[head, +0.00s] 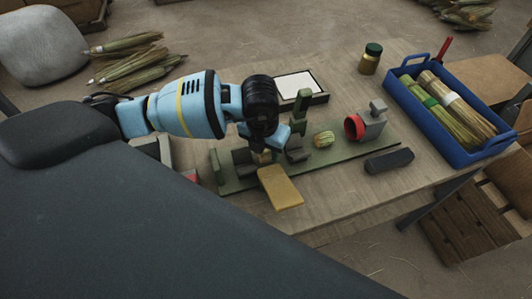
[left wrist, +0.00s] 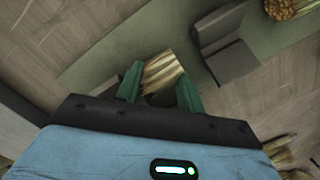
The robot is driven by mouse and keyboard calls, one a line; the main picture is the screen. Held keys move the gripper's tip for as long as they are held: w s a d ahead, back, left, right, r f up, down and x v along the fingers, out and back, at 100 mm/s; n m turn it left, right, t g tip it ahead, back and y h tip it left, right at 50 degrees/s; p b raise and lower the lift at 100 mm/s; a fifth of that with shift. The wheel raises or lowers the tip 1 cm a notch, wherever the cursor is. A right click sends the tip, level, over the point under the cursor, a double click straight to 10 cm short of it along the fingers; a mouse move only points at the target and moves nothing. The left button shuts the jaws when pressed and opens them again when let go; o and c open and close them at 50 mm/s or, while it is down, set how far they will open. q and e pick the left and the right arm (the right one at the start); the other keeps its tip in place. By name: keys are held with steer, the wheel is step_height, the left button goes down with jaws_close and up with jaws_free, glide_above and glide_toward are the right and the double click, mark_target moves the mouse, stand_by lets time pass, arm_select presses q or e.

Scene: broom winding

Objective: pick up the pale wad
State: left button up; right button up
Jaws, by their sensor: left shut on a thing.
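The pale wad (left wrist: 163,75), a short straw-coloured bundle, sits between the green fingers of my left gripper (left wrist: 160,88) in the left wrist view. The fingers are shut on its sides. In the head view my left gripper (head: 262,145) is low over the left part of the green base strip (head: 235,186), and the wad is mostly hidden by the gripper. I cannot tell whether the wad still touches the strip. My right gripper is not in view.
On the strip stand a green post (head: 300,108), a striped greenish wad (head: 323,139) and a grey clamp with a red ring (head: 354,127). A tan flat block (head: 280,187) lies in front. A dark bar (head: 389,161), jar (head: 370,58) and blue crate (head: 487,152) are right.

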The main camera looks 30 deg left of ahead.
mark_target(266, 151)
arm_select(q)
steer(key=shift+r, duration=0.15)
step_height(266, 151, up, 10)
steer(key=shift+f, duration=0.1)
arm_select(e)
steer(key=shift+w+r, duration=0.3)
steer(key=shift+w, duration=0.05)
arm_select(q)
steer(key=s+r+n+g+p, duration=0.1)
steer(key=s+n, duration=0.2)
steer(key=n, duration=0.8)
steer(key=s+r+n+g+p, duration=0.1)
steer(key=s+n, duration=0.1)
steer(key=n, duration=1)
steer(key=s+d+r+n+p, duration=0.1)
steer(key=s+n, duration=0.2)
steer(key=n, duration=0.9)
steer(key=shift+s+d+r+g, duration=0.1)
steer(key=shift+s+r+g, duration=0.2)
steer(key=shift+s+g, duration=0.1)
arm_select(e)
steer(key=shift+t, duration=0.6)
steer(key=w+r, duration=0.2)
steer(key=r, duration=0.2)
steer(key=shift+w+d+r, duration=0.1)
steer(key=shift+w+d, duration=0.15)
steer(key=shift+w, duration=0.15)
